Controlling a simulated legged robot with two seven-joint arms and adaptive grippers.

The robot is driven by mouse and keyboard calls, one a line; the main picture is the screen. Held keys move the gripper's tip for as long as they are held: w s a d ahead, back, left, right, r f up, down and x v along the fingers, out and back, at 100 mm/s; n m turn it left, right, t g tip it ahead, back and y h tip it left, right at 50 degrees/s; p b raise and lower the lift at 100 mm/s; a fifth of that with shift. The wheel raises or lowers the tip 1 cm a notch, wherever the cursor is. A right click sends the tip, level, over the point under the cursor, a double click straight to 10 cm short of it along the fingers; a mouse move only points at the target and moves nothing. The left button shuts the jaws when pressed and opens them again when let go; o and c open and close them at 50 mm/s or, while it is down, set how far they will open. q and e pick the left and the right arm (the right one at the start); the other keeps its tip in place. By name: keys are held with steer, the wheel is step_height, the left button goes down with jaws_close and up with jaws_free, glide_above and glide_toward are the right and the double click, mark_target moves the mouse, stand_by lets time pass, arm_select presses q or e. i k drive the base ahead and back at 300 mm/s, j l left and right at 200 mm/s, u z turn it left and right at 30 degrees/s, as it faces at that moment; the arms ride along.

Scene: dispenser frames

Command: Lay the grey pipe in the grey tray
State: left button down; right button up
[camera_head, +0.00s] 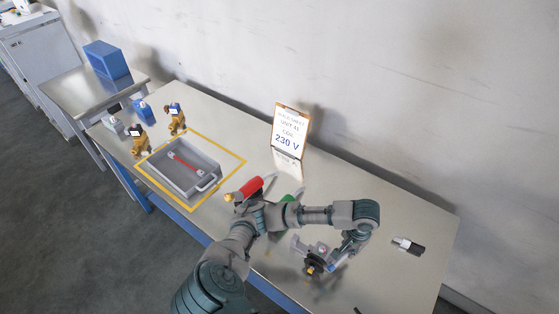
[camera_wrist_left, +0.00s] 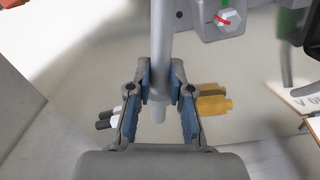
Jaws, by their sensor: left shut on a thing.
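The grey pipe (camera_wrist_left: 158,40) is between the blue-padded fingers of my left gripper (camera_wrist_left: 160,78) in the left wrist view. The gripper is shut on it; one pipe end shows just below the fingertips and the other runs out of the top edge. In the head view my left gripper (camera_head: 318,262) is over the right half of the table, well to the right of the tray. The pipe is hard to make out there. The grey tray (camera_head: 160,182) lies inside a yellow outline and holds a red bar with pale ends (camera_head: 185,163). My right gripper is not in view.
A sign reading 230 V (camera_head: 288,130) stands at the back. A red-handled tool (camera_head: 250,188) and a green thing (camera_head: 290,198) lie near my forearm. Brass fittings (camera_head: 140,140) stand behind the tray. A black connector (camera_head: 410,246) lies at the right, with bare table around it.

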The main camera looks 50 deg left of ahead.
mark_target(178, 177)
steer(key=k+j+z, duration=0.1)
steer(key=z, duration=0.3)
steer(key=k+j+z, duration=0.1)
steer(key=z, duration=0.3)
steer(key=k+z, duration=0.15)
steer(key=z, duration=0.3)
steer(key=k+z, duration=0.6)
steer(key=k+j+z, duration=0.1)
steer(key=k+z, duration=0.6)
steer(key=k, duration=0.4)
steer(key=u, duration=0.45)
steer(key=k+j+u, duration=0.1)
steer(key=u, duration=0.3)
steer(key=k+u, duration=0.1)
steer(key=u, duration=0.35)
steer(key=j+u, duration=0.1)
steer(key=u, duration=0.3)
steer(key=j+u, duration=0.1)
steer(key=u, duration=0.35)
steer(key=j+u, duration=0.1)
steer(key=u, duration=0.35)
steer(key=k+j, duration=0.05)
